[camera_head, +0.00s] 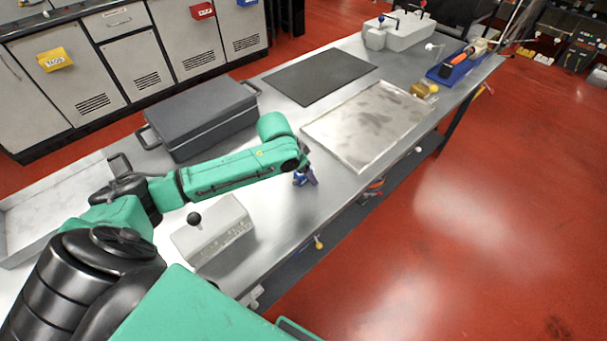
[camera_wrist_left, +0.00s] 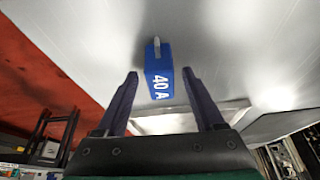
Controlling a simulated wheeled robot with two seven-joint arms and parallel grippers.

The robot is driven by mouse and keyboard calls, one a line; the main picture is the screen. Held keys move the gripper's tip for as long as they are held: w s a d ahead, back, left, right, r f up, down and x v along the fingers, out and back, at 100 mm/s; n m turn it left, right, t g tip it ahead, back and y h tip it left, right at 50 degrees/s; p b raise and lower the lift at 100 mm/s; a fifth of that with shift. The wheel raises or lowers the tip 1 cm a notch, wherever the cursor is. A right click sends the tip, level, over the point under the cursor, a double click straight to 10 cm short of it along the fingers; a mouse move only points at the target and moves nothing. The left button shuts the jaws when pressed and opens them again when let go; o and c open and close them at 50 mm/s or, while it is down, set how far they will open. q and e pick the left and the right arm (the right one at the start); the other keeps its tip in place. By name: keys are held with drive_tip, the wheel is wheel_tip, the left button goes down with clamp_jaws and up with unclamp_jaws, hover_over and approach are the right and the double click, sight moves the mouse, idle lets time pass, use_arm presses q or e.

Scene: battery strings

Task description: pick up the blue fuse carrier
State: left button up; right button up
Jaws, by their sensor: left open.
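The blue fuse carrier (camera_wrist_left: 158,75) shows in the left wrist view, marked "40 A" in white, with a grey tab at its far end. It lies on the grey metal bench top. My left gripper (camera_wrist_left: 160,82) is open, with one dark finger on each side of the carrier and a visible gap to each. In the head view my left gripper (camera_head: 306,178) points down over the bench near its front edge. A small blue patch there is mostly hidden by the gripper. My right gripper is not in view.
A grey block with a black knob (camera_head: 213,232) stands left of the gripper. A dark grey case (camera_head: 200,118) sits behind my arm. A shallow metal tray (camera_head: 345,158) and a black mat (camera_head: 318,75) lie farther along the bench (camera_head: 270,205).

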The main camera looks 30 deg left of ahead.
use_arm(q)
clamp_jaws()
